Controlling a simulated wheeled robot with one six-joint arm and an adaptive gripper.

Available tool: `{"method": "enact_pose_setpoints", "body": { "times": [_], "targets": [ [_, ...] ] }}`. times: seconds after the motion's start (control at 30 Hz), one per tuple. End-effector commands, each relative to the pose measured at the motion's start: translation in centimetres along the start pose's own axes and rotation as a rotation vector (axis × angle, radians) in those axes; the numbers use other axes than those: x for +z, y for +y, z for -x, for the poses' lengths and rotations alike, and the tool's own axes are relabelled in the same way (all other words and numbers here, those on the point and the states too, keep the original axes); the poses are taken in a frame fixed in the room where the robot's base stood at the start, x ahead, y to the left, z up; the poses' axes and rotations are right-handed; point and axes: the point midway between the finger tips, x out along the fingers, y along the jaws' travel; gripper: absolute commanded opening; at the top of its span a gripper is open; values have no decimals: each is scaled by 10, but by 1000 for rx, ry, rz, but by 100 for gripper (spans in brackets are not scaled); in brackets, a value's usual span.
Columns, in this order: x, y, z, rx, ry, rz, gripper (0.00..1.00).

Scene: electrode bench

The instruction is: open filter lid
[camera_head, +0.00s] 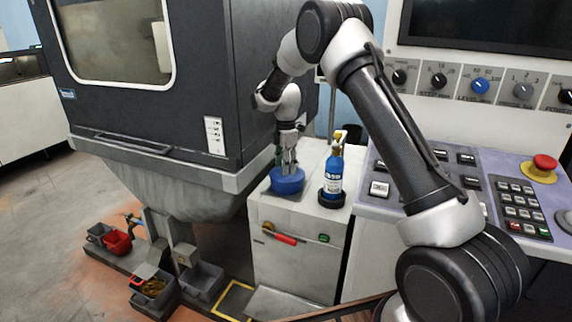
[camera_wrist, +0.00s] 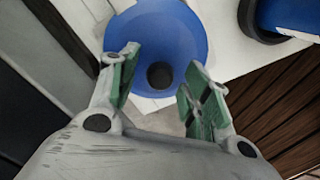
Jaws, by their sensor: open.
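The filter lid (camera_head: 287,186) is a blue round piece on top of the white cabinet at the centre of the head view. In the wrist view the blue lid (camera_wrist: 190,45) fills the upper middle, with a dark round spot, a knob or a hole, near its lower part. My gripper (camera_head: 287,160) points down just over the lid. In the wrist view my gripper (camera_wrist: 160,80) is open, its green-padded fingers apart on either side of the dark spot, with nothing held. I cannot tell whether the fingers touch the lid.
A blue bottle (camera_head: 333,172) stands in a dark round base right of the lid, close to my gripper. The white cabinet (camera_head: 290,262) has a red handle in front. A dark machine (camera_head: 215,75) rises at left, and a control panel (camera_head: 470,180) is at right.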

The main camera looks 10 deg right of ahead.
Motion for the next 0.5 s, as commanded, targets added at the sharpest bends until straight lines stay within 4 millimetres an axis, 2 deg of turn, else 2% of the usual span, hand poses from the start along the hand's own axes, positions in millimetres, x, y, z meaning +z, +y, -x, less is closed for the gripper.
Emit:
{"method": "enact_pose_setpoints", "body": {
  "times": [0.17,0.4,0.43,0.5],
  "targets": [
    [0,0,0,0,0,0,48],
    [0,0,0,0,0,0,4],
    [0,0,0,0,0,0,0],
    [0,0,0,0,0,0,0]
  ]
}}
